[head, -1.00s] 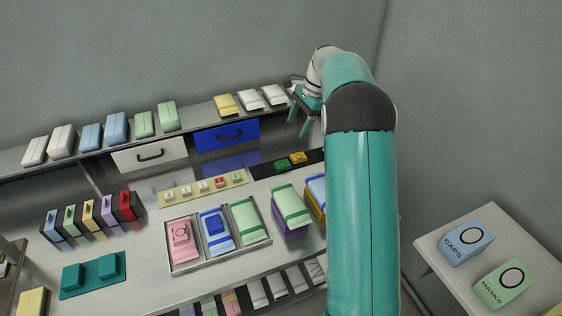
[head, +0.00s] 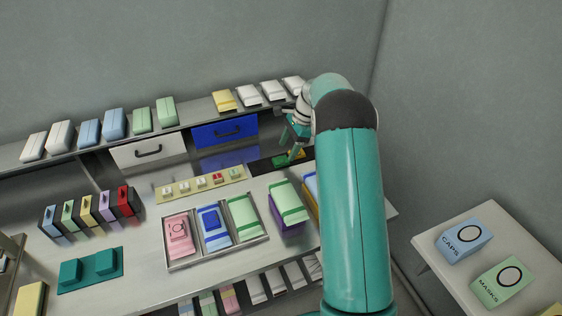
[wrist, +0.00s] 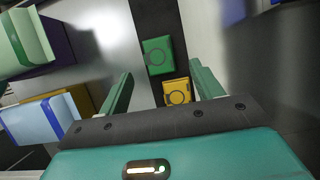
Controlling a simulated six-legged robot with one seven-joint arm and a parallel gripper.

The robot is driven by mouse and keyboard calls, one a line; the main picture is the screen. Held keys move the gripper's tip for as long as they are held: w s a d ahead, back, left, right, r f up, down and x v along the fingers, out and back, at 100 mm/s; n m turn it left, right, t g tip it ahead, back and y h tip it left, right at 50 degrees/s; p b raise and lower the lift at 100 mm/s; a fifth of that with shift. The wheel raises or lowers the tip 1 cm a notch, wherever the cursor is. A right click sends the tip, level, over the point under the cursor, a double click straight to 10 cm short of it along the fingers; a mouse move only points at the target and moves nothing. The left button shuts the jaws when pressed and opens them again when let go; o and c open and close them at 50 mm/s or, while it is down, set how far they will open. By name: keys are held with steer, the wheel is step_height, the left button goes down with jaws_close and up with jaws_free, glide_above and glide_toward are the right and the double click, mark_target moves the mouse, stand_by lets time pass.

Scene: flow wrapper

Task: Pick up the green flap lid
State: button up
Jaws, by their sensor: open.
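The green flap lid (head: 280,161) lies flat on a black strip (head: 262,167) at the back right of the bench. My gripper (head: 290,147) is above the strip, open and empty, and partly hides the lids in the head view. In the wrist view my gripper (wrist: 162,72) has its fingers spread to either side, with both lids showing between or just beyond them.
A light green pack (head: 286,199) on a purple stack stands in front of the strip. A metal tray (head: 261,240) holds pink, blue and green packs. A blue drawer (head: 224,132) and a shelf of packs are behind. A pale strip (head: 165,201) with small buttons lies left.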

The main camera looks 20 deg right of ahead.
mark_target(282, 159)
steer(key=x, duration=0.3)
steer(key=shift+a+f, duration=0.25)
steer(key=shift+f, duration=0.1)
steer(key=c, duration=1)
steer(key=shift+c, duration=0.2)
steer(key=shift+r, duration=0.1)
